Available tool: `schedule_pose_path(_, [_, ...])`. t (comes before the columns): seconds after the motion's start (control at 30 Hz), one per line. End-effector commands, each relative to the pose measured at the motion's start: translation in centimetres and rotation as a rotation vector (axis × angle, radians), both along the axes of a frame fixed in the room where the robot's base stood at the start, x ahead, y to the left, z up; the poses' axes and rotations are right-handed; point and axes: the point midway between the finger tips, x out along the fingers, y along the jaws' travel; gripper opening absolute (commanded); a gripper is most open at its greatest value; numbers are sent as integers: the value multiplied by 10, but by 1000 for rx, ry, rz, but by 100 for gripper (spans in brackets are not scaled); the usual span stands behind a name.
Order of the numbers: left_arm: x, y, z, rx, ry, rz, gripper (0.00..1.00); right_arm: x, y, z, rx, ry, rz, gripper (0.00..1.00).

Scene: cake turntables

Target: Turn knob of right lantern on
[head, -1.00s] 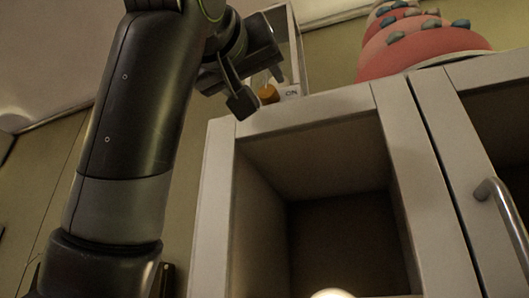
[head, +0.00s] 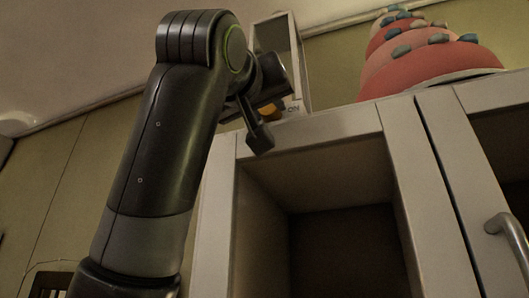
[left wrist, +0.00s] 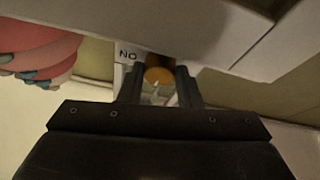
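The lantern (head: 297,62) is a pale open-framed box on top of the cabinet, upper middle of the head view. Its orange knob (head: 268,112) sits low on its front, partly hidden by my left gripper, beside an "ON" label (head: 293,109). My left gripper (head: 264,118) is open in front of the knob. In the left wrist view the orange knob (left wrist: 158,76) shows between the two spread fingertips (left wrist: 159,84), with the label (left wrist: 128,53) appearing upside down beside it. I cannot tell whether a finger touches the knob. My right gripper is out of view.
A pink and red tiered cake (head: 425,65) stands on the cabinet top to the right. Below is a white cabinet (head: 310,133) with an open, empty-looking compartment and a metal handle (head: 505,228) at right. The wall is left of my arm.

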Motion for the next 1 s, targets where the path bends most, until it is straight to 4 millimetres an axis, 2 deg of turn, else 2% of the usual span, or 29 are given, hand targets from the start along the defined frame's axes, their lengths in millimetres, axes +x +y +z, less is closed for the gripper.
schedule_pose_path(0.03, [0, 0, 0, 0, 0, 0, 15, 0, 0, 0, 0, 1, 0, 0])
schedule_pose_path(0.1, [0, 0, 0, 0, 0, 0, 8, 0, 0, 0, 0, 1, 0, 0])
schedule_pose_path(0.47, [0, 1, 0, 79, -25, 0, 8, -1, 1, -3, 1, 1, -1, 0])
schedule_pose_path(1.0, [2, 5, 3, 441, -145, 2, 8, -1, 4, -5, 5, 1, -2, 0])
